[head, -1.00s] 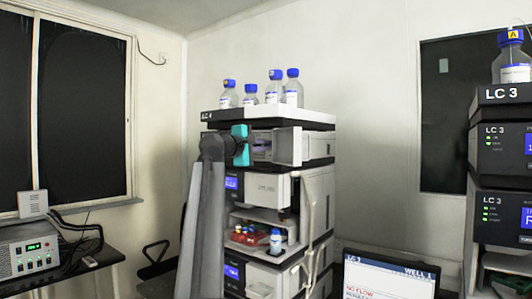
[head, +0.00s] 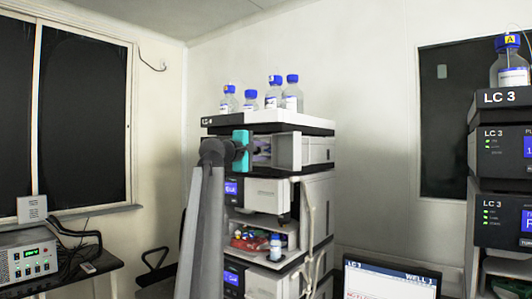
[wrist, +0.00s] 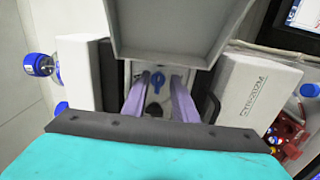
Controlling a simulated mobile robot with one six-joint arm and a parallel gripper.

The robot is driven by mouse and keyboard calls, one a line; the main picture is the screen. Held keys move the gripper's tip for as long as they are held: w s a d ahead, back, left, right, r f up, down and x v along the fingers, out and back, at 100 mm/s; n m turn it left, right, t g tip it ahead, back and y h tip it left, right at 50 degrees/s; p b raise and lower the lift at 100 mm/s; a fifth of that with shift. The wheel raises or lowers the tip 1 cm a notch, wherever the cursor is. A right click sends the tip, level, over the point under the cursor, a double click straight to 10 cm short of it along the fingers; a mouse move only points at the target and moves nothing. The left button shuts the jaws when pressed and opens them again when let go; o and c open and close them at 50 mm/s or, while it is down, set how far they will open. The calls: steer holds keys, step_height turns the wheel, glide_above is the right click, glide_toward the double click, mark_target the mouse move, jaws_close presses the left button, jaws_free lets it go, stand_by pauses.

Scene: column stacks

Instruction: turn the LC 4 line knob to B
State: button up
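The LC 4 stack (head: 262,128) stands in the middle of the head view. Its upper module has an open front, and my gripper (wrist: 158,85) reaches into it. In the wrist view, a small blue knob (wrist: 157,79) sits on a pale panel inside, between and just beyond my two purple fingers. The fingers are apart, one on each side of the knob, with a gap to it visible on both sides. I cannot tell how deep the tips are relative to the knob. Its position marks are too small to read. In the head view my arm hides the knob.
A grey door panel (wrist: 172,30) is close beyond the fingers in the wrist view. Blue-capped bottles (head: 292,95) stand on top of the stack. A screen (head: 388,280) is at the lower right, and the LC 3 stack (head: 502,155) is farther right.

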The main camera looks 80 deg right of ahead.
steer(key=shift+w+a, duration=0.3)
steer(key=shift+a, duration=0.15)
steer(key=b+v, duration=0.2)
steer(key=v, duration=1)
steer(key=shift+a+b, duration=0.3)
steer(key=shift+b, duration=0.05)
steer(key=shift+w, duration=0.15)
